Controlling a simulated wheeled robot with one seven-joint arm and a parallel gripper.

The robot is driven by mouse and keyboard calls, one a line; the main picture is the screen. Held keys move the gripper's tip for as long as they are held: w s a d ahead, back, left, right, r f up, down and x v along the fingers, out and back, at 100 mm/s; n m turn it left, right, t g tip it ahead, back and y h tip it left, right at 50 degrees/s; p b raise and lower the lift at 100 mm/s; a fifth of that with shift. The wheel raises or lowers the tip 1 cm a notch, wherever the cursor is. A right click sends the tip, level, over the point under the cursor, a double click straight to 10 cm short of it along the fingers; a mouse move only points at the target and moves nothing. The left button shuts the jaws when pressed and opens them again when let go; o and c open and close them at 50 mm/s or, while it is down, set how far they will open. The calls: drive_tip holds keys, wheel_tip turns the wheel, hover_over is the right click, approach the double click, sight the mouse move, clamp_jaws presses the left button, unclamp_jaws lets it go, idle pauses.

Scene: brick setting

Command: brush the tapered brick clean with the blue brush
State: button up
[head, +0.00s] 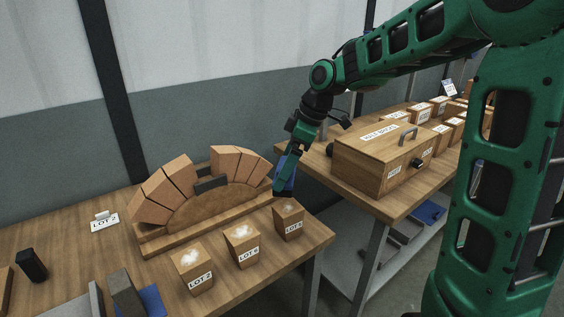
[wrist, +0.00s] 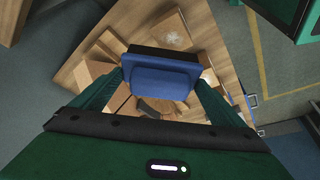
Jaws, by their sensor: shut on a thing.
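My gripper (head: 282,186) is shut on the blue brush (head: 288,172), held above the right end of the near table. In the wrist view the blue brush (wrist: 160,78) sits between the two fingers. Three labelled bricks with white dust on top stand along the table's front: a left one (head: 192,270), a middle one (head: 241,247) and a right one (head: 288,220). The middle brick looks narrower at its base, so it seems to be the tapered one. The brush is above and behind the right brick, apparently apart from it.
A wooden arch form (head: 205,212) carrying several bricks stands behind the dusty bricks. A label card (head: 104,221) and a black cylinder (head: 31,265) are at the left. A lidded wooden box (head: 375,163) stands on the second table, beyond a gap at right.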

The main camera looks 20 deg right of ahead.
drive_tip(key=shift+r, duration=0.9)
drive_tip(key=shift+a+f, duration=0.1)
drive_tip(key=shift+a, duration=0.05)
drive_tip(key=shift+f, duration=0.1)
idle(0.4)
